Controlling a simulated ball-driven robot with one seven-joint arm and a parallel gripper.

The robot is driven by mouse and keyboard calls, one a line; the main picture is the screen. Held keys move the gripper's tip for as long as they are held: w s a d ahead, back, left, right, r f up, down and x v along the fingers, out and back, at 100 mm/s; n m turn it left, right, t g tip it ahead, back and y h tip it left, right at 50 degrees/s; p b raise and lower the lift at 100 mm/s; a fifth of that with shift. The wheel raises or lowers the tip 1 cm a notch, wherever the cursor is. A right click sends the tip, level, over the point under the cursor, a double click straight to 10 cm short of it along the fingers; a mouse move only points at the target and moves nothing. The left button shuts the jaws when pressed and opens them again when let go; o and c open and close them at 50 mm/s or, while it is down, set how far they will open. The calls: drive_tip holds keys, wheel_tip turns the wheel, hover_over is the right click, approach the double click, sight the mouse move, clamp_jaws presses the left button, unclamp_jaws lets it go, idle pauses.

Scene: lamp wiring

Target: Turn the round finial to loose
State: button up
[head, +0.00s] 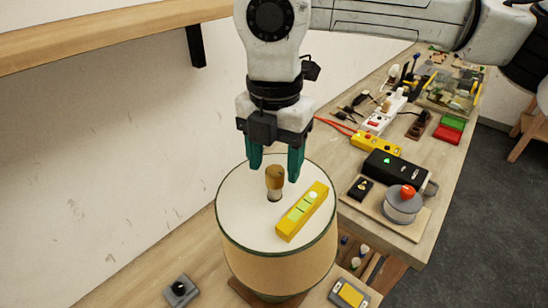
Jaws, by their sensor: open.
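The round finial (274,176) is a small brown-gold knob standing upright on a short pale stem. It rises from the middle of the white top of the lampshade (242,214). My gripper (276,172) points down above the shade, with its two teal fingers apart. The fingertips show to the left and right of the finial's upper part in the picture. I see no contact, and I cannot tell how far the fingers are from it in depth. The gripper is open and empty.
A yellow spirit level (302,211) lies on the shade top, right of the finial. The bench on the right holds a black box (396,170), a grey device with a red knob (403,203), a yellow block (376,144) and a white power strip (384,113). A shelf (100,32) runs upper left.

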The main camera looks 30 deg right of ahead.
drive_tip(key=shift+f, duration=0.6)
drive_tip(key=c, duration=1.1)
